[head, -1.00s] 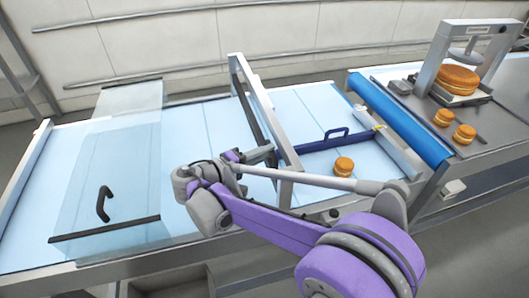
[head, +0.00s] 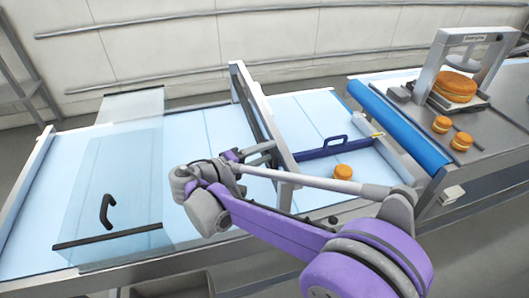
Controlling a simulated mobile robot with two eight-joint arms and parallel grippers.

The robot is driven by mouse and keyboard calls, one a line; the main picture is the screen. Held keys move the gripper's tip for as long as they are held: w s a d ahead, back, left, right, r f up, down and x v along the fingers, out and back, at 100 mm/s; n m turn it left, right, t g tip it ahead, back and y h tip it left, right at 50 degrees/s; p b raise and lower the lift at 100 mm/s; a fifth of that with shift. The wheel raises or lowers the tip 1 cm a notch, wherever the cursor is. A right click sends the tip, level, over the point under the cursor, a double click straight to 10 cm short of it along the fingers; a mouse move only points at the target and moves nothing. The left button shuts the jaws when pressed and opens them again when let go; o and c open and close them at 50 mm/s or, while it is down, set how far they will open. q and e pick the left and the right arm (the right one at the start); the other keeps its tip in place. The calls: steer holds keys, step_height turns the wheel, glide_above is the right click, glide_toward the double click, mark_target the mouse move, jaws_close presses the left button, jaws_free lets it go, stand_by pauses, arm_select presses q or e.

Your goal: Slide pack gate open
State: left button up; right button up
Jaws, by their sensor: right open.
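A dark blue gate bar (head: 350,147) with a blue loop handle (head: 335,141) lies across the light blue belt, right of the grey frame. Its right end is near a small yellow mark by the side rail. One filled round (head: 342,172) sits on the belt just in front of the bar. My right gripper (head: 272,151) is open at the grey frame, left of the gate bar and apart from its handle. The frame's post and the gripper overlap in the picture, so I cannot tell whether they touch. My left gripper is not in view.
A clear guard panel (head: 105,190) with a black handle (head: 107,212) stands over the belt at left. A blue roller (head: 400,125) edges the right-hand bench, where filled rounds (head: 441,124) lie and a larger stack (head: 456,86) sits under a grey stand (head: 436,62).

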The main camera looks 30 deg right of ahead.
steer(key=v, duration=1)
steer(key=shift+a+b, duration=0.4)
steer(key=shift+r, duration=0.1)
